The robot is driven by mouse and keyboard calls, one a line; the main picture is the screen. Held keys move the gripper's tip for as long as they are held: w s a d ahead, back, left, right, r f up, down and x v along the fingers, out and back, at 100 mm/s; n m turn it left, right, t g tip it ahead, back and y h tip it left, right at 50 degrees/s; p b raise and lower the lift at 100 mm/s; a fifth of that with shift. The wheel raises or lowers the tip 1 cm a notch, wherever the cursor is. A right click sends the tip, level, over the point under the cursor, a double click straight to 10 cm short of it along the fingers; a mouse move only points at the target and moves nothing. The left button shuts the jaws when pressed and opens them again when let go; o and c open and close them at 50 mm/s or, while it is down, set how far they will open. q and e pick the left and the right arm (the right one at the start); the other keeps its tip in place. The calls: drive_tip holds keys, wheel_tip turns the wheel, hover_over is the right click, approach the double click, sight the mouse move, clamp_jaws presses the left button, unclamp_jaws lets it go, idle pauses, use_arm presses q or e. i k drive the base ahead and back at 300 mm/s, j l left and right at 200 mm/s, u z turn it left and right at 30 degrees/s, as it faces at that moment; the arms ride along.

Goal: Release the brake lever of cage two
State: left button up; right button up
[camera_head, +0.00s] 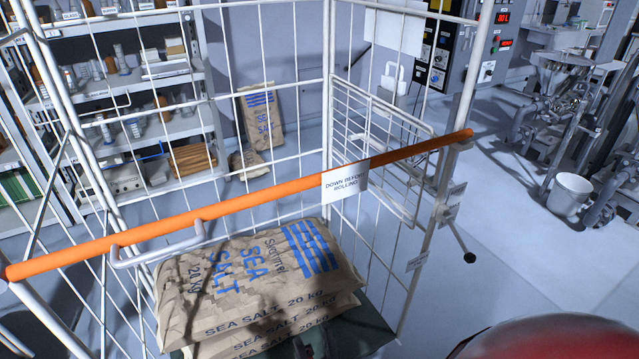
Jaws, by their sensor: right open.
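The wire cage (327,100) fills the left and middle of the view; its number cannot be read. A thin lever (459,239) with a black ball knob sticks out, slanting down to the right, from the cage's right front post. I cannot tell for sure that it is the brake lever. An orange bar (250,199) crosses the cage front, with a sign reading "DOWN BEFORE ROLLING". My right gripper (317,347) shows only as dark tips at the bottom edge, open, in front of the sacks and away from the lever. My left gripper is not in view.
Sea salt sacks (255,280) lie stacked in the cage. Another sack (262,118) leans at the back wall near loaded shelves (165,80). A control panel (460,45), machinery and a white bucket (570,193) stand at the right. The floor right of the lever is clear.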

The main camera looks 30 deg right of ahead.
sight(469, 258)
drive_tip(key=z, duration=1.95)
drive_tip(key=i+u, duration=0.1)
drive_tip(key=i, duration=0.2)
